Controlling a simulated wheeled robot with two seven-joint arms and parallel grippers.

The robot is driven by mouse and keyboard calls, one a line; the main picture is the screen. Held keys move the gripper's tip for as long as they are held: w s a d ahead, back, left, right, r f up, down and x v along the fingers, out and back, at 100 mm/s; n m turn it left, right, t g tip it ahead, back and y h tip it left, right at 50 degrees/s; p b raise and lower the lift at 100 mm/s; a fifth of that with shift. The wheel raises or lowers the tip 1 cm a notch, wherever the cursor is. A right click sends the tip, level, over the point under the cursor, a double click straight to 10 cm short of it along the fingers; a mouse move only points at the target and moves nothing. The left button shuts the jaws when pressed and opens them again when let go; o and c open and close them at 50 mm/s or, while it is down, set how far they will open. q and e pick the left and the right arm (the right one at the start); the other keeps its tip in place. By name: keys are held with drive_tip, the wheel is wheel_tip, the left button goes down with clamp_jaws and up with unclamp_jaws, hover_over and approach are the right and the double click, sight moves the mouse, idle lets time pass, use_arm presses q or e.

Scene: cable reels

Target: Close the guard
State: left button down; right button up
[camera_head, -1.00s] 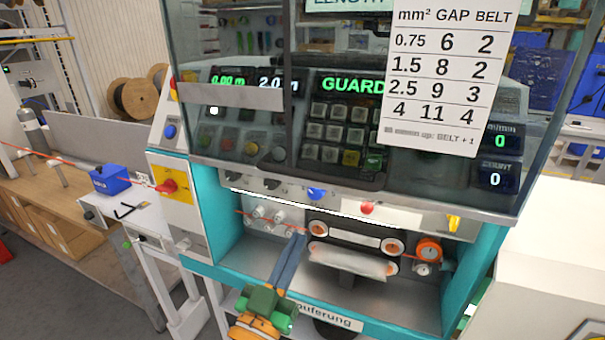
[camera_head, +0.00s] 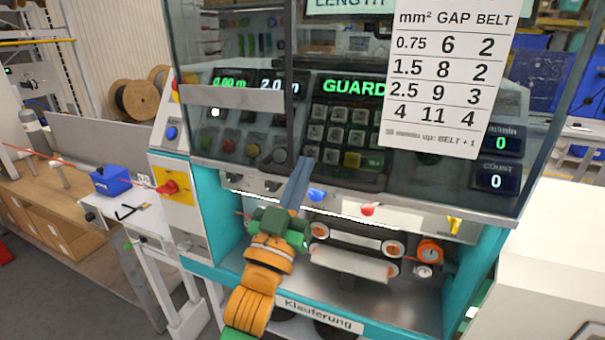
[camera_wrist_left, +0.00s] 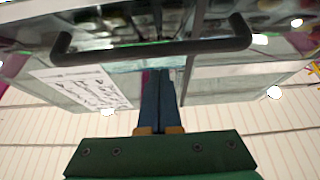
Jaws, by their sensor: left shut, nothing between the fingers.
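The guard (camera_head: 440,187) is a clear panel with a grey lower rim. It hangs in front of the control panel, and the wire and roller area below its rim is uncovered. My left gripper (camera_head: 303,160) is shut and empty, its blue fingers pointing up across the rim. In the left wrist view, a black bar handle (camera_wrist_left: 150,50) crosses the guard just beyond the tips of my left gripper (camera_wrist_left: 160,72). I cannot tell whether the fingers touch the guard or handle. My right gripper is not in view.
The green display (camera_head: 350,87) reads "GUARD". A white chart (camera_head: 445,75) covers part of the panel. Rollers (camera_head: 350,262) sit in the teal-framed bay below. A blue box (camera_head: 110,180) and red wire are at left; a white cabinet (camera_head: 545,270) is at right.

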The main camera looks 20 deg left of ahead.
use_arm(q)
drive_tip(key=shift+w+f, duration=0.15)
drive_tip(key=shift+f, duration=0.55)
wheel_tip(320, 180, down, 38)
drive_tip(key=b, duration=2.9)
drive_tip(key=shift+b, duration=0.35)
